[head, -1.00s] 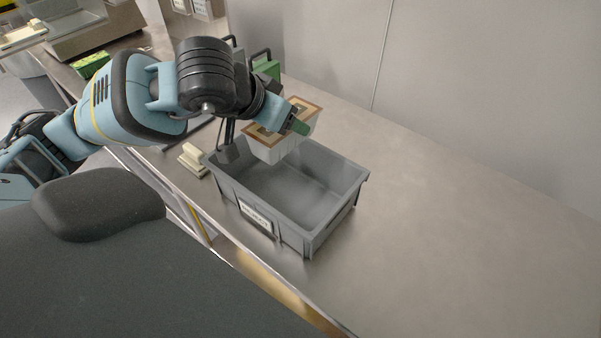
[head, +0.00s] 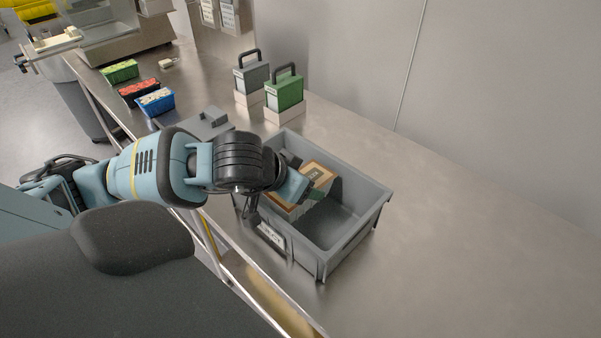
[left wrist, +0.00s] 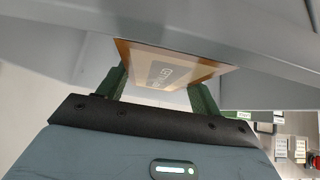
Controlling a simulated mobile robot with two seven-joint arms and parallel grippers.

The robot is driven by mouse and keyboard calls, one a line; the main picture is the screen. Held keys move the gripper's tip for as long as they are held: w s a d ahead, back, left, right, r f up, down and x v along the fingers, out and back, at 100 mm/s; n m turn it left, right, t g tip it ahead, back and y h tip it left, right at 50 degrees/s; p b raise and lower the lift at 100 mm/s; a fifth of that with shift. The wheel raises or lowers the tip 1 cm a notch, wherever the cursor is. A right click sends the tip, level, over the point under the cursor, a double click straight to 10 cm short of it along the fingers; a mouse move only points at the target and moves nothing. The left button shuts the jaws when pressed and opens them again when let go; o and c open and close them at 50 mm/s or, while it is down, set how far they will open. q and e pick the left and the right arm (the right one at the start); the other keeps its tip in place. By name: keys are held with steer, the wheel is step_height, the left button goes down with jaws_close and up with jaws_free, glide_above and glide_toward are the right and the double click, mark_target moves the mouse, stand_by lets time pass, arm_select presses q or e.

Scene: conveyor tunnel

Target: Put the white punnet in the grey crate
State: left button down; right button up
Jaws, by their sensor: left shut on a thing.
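The white punnet (head: 318,172), with a brown-edged top, is inside the grey crate (head: 372,216), towards its far left end. My left gripper (head: 310,184) reaches down over the crate's near left side and is shut on the punnet. In the left wrist view the punnet's printed top (left wrist: 165,68) lies between the two green fingers of the gripper (left wrist: 160,88), with grey crate walls around it. The arm hides part of the crate's left end, and I cannot tell whether the punnet touches the floor. My right gripper is not in view.
Grey (head: 251,76) and green (head: 285,92) handled boxes stand behind the crate. Green (head: 120,71), red (head: 139,91) and blue (head: 155,102) filled punnets line the counter's far left. The steel counter (head: 480,240) right of the crate is clear up to the wall.

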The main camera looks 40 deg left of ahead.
arm_select(q)
steer(key=shift+f, duration=0.35)
step_height(320, 180, down, 3)
steer(key=shift+f, duration=0.2)
steer(key=shift+c, duration=1.4)
jaws_free()
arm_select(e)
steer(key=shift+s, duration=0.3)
